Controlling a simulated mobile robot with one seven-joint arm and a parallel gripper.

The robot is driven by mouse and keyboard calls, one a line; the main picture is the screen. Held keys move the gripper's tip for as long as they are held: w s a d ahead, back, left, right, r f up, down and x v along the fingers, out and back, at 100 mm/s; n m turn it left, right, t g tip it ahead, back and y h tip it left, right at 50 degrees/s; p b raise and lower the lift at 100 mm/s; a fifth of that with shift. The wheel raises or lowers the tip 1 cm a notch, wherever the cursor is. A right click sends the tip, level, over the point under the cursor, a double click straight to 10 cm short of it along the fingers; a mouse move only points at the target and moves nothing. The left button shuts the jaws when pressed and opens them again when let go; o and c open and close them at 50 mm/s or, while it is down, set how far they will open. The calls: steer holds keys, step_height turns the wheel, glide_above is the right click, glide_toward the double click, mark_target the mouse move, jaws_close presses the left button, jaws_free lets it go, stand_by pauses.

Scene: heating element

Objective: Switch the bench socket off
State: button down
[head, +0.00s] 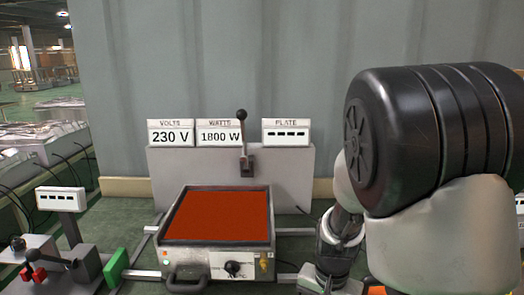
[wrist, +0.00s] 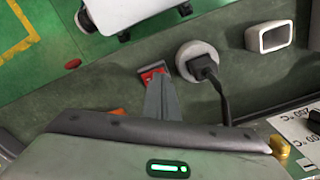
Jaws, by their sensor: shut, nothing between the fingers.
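In the wrist view a round pale socket (wrist: 193,52) holds a black plug (wrist: 205,68) with a black cable running down from it. A small red switch (wrist: 152,73) sits just left of the socket. My gripper (wrist: 157,84) is shut and empty, its grey fingertips at the near edge of the red switch. I cannot tell whether they touch it, and they hide part of it. Which way the switch is set is not clear. In the head view my arm covers the right side, and the socket and switch do not show.
In the head view a red-topped plate heater (head: 217,215) stands in the middle. Behind it a grey panel (head: 180,178) carries a black-knobbed lever (head: 242,140) and displays reading 230 V, 1800 W and dashes. In the wrist view a grey hollow block (wrist: 270,37) lies right of the socket.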

steer(key=shift+f+b, duration=0.4)
steer(key=shift+f, duration=0.2)
step_height(320, 180, up, 7)
steer(key=p, duration=0.6)
stand_by(0.4)
